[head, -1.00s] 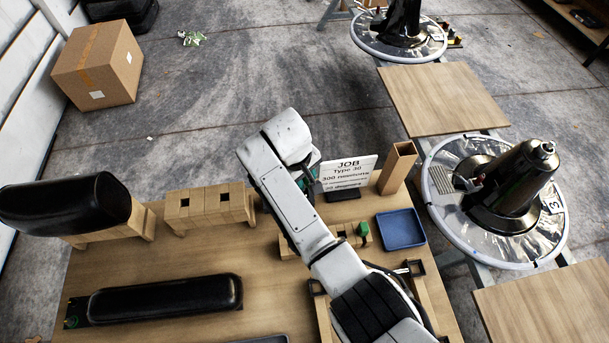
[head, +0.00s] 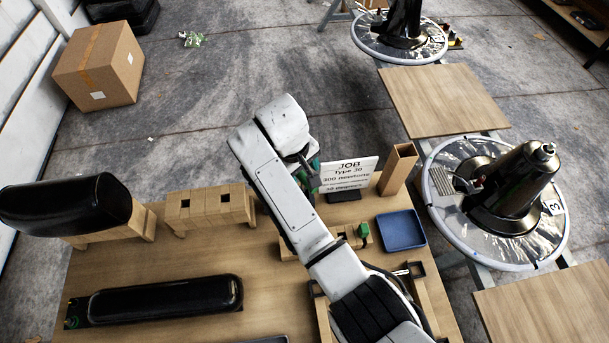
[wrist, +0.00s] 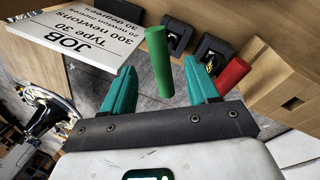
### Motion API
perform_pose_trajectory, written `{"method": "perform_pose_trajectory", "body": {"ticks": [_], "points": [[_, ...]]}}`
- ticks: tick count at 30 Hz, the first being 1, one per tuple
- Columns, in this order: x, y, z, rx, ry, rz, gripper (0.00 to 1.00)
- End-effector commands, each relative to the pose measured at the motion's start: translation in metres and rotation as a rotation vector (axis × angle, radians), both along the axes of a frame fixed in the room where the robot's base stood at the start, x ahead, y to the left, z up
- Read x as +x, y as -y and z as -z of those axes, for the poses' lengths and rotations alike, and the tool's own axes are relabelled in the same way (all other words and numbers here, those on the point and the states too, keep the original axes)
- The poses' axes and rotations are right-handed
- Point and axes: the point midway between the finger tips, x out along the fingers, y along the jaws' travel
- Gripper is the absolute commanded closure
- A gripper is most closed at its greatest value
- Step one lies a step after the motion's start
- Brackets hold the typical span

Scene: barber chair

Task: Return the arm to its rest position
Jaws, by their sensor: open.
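My white arm (head: 290,195) reaches up over the workbench from the lower right, bent at its far end. My gripper (head: 312,176), with teal fingers, hangs below that bend, just left of the JOB sign (head: 348,174). In the wrist view my gripper (wrist: 160,68) is open, its two fingers wide apart. A green cylinder (wrist: 158,62) shows between the fingers in the picture, with background around it; neither finger visibly touches it. The JOB sign also shows upside down in the wrist view (wrist: 85,30).
The workbench (head: 180,262) holds a black padded armrest (head: 165,300), a black headrest (head: 65,205), wooden stands (head: 208,206), a blue tray (head: 401,230) and a wooden post (head: 398,168). A red cylinder (wrist: 235,74) shows in the wrist view. A chair base (head: 495,200) stands right.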

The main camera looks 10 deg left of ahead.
Motion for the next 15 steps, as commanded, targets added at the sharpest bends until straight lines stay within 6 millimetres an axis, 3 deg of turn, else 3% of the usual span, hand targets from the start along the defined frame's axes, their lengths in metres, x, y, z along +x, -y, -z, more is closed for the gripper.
{"method": "perform_pose_trajectory", "body": {"ticks": [7, 15], "points": [[-0.006, -0.007, -0.045, 0.003, 0.004, -0.002, 0.41], [-0.009, -0.009, -0.063, -0.001, 0.001, -0.001, 0.41]]}}
